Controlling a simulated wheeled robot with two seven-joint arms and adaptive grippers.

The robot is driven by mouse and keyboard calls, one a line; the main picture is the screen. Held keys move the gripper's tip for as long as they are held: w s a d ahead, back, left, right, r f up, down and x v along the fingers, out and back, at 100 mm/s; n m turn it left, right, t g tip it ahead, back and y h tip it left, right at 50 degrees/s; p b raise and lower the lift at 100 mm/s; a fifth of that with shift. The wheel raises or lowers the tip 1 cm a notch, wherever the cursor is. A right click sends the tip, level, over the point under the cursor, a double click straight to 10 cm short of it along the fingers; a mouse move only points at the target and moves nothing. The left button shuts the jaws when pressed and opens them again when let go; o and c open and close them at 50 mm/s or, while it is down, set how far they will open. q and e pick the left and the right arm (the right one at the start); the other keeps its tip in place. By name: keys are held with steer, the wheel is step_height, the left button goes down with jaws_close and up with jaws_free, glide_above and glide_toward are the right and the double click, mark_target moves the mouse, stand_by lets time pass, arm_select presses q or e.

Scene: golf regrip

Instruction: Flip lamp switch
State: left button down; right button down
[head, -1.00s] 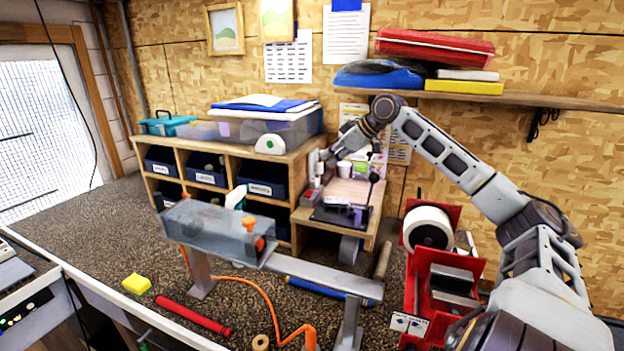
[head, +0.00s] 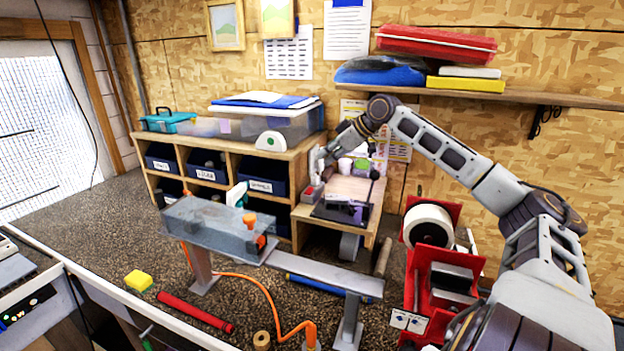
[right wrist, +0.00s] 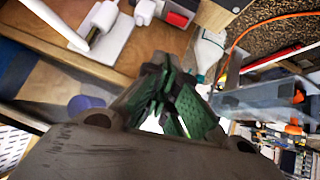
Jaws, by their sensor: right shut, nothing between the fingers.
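My right gripper (head: 330,152) reaches in from the right, above the small wooden stand at the back. Its fingers are shut and empty. In the right wrist view the green-padded fingers (right wrist: 172,100) are together in the middle. A small grey box with a red part (head: 312,191) sits at the stand's left side, below the gripper. A red part on a dark and white block (right wrist: 178,18) shows at the top of the wrist view, apart from the fingers. A dark stalk with a round head (head: 374,175) stands on the stand; I cannot tell whether it is the lamp. My left gripper is out of view.
The wooden stand (head: 350,190) holds a dark tray and small cups. White bottles stand near the gripper. A cubby shelf (head: 215,160) with dark bins is to the left. A red machine (head: 440,280) stands at right under my arm. A wall shelf (head: 520,98) is above.

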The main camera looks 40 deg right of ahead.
mark_target(309, 191)
steer(key=shift+p+x, duration=0.6)
steer(key=shift+x, duration=3.6)
steer(key=shift+d+f+p, duration=0.15)
steer(key=shift+f+p, duration=0.1)
steer(key=shift+f, duration=0.7)
steer(key=shift+d+f+p, duration=0.1)
steer(key=shift+f+p, duration=0.1)
steer(key=shift+f, duration=0.8)
steer(key=shift+w+d+f+b, duration=0.15)
steer(key=shift+f+b, duration=0.25)
steer(key=shift+b, duration=0.55)
steer(key=shift+r, duration=0.1)
steer(key=shift+p, duration=0.3)
